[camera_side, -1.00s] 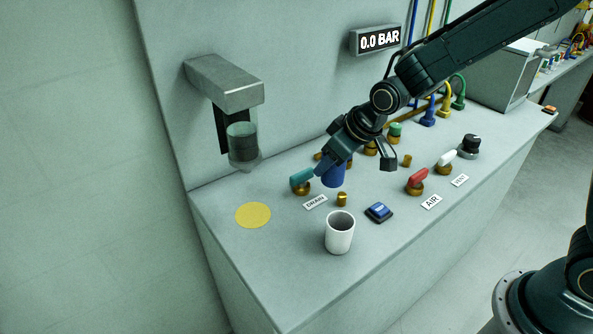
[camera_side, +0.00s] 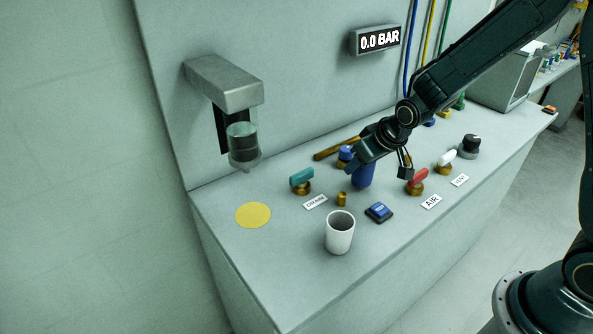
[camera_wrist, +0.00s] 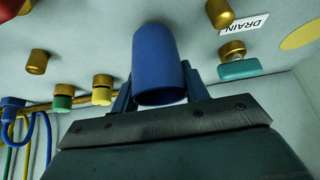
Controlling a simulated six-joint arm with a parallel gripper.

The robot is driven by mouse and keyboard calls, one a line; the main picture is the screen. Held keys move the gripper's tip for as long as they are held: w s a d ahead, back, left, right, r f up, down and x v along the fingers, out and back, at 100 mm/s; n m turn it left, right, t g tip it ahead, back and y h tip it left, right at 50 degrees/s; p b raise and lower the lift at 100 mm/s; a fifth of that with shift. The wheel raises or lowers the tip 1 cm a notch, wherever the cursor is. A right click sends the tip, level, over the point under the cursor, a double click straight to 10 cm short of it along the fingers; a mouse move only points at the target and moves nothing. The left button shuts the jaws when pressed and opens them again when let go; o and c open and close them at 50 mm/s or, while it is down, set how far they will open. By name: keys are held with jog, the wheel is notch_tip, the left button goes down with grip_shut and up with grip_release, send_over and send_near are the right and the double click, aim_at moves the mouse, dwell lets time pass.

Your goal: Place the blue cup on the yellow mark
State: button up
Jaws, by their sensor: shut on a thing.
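The blue cup (camera_side: 363,177) is held in my gripper (camera_side: 360,165), whose fingers are shut on its sides. In the wrist view the blue cup (camera_wrist: 160,62) sits between the fingers of my gripper (camera_wrist: 160,88). I cannot tell whether its base touches the bench. The yellow mark (camera_side: 253,215) is a flat round disc on the bench's left part, below and in front of the dispenser, and bare. The gripper and cup are to its right and farther back. Part of the yellow mark (camera_wrist: 302,34) shows at the wrist view's upper right.
A white cup (camera_side: 339,233) stands near the front edge. The teal DRAIN valve (camera_side: 301,180) and a small brass knob (camera_side: 342,199) lie between cup and mark. A blue button box (camera_side: 379,212), red valve (camera_side: 417,178) and dispenser (camera_side: 243,146) are nearby.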

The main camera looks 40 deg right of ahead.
jog(key=w+d+r+m+h, duration=0.2)
jog(key=d+r+m, duration=0.2)
jog(key=d+r, duration=1.6)
jog(key=f, duration=1.4)
jog(key=d+f, duration=0.1)
jog(key=f, duration=0.6)
jog(key=shift+d+f, duration=0.1)
jog(key=shift+f, duration=0.2)
jog(key=shift+f, duration=0.1)
jog(key=o, duration=1)
